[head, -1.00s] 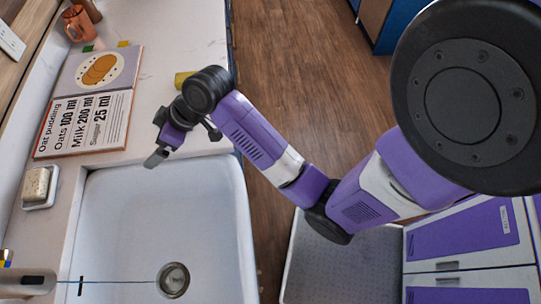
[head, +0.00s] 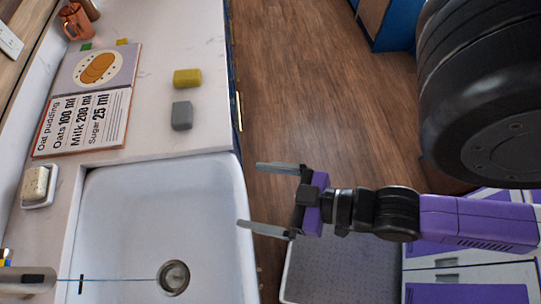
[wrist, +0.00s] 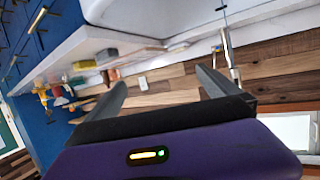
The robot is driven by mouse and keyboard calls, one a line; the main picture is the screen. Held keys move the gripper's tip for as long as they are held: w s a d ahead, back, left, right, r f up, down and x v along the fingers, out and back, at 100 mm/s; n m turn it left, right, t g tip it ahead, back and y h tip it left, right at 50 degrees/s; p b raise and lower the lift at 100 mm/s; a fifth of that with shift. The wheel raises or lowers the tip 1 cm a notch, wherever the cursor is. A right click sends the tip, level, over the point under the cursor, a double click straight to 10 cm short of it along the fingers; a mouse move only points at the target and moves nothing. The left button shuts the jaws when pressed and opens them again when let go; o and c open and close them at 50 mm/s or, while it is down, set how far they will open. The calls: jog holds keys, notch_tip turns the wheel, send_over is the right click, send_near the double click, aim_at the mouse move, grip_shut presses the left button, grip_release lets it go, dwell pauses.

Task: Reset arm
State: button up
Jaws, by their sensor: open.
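My gripper (head: 262,197) is open and empty in the head view. Its two grey fingers point left, apart from each other, near the right rim of the white sink (head: 160,215). My purple and black arm runs to the right from it, over the grey platform of my base. In the wrist view my gripper (wrist: 165,90) shows two dark fingers spread apart with nothing between them.
On the counter lie a yellow sponge (head: 187,78), a grey block (head: 182,116) and an open recipe book (head: 85,120). A copper mug (head: 78,22) stands at the back. A soap dish (head: 39,187) and faucet (head: 30,281) are left. Wooden floor (head: 300,90) is clear.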

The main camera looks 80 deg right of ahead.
jog(key=s+r, duration=0.1)
jog(key=s+r+n, duration=0.1)
jog(key=shift+r+t+y, duration=0.4)
notch_tip(320, 180, down, 8)
jog(key=b, duration=0.7)
jog(key=shift+r+b, duration=0.15)
jog(key=shift+b, duration=0.15)
jog(key=shift+r, duration=0.1)
